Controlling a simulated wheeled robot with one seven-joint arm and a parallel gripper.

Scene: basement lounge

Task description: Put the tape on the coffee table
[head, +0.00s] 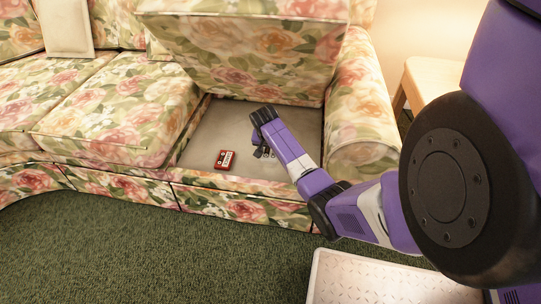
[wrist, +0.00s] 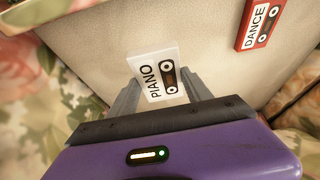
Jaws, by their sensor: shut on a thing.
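My gripper (head: 264,152) reaches down into the open compartment under the lifted sofa seat. In the wrist view it is shut on a white tape (wrist: 151,73) labelled PIANO, which sits between the two fingers. A red tape (head: 225,160) lies on the pale compartment floor, left of my gripper and apart from it. In the wrist view the red tape (wrist: 259,23), labelled DANCE, is at the upper right. In the head view the white tape cannot be made out. I see no table that is clearly the coffee table.
The floral sofa (head: 120,107) has one seat cushion (head: 245,50) raised above the compartment (head: 205,135). Its right arm (head: 360,110) stands close beside my arm. A wooden table (head: 435,82) is beyond that sofa arm. The green carpet (head: 150,250) in front is clear.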

